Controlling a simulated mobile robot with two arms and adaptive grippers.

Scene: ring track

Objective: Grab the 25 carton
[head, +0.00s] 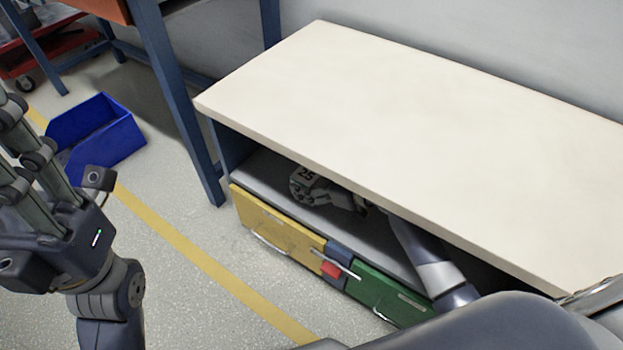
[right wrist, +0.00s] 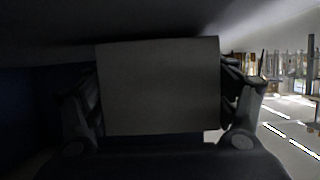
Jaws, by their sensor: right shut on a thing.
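The 25 carton (head: 306,175) shows as a small light face with a dark "25" under the cabinet top, in the open shelf space at its left end. My right gripper (head: 318,193) reaches into that space and is shut on the carton, partly covering it. In the right wrist view the carton (right wrist: 158,86) is a plain grey face between the two fingers, one on each side. My left gripper (head: 32,165) is raised at the left edge of the head view, away from the cabinet. Its fingertips are partly cut off, so its opening is unclear.
The cabinet's pale top (head: 420,120) overhangs the shelf space (head: 265,168) and my right arm. Below are a yellow drawer (head: 275,228) and a green drawer (head: 385,295) with handles. A blue bin (head: 110,135) stands on the floor at left, near a blue-legged table (head: 180,90).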

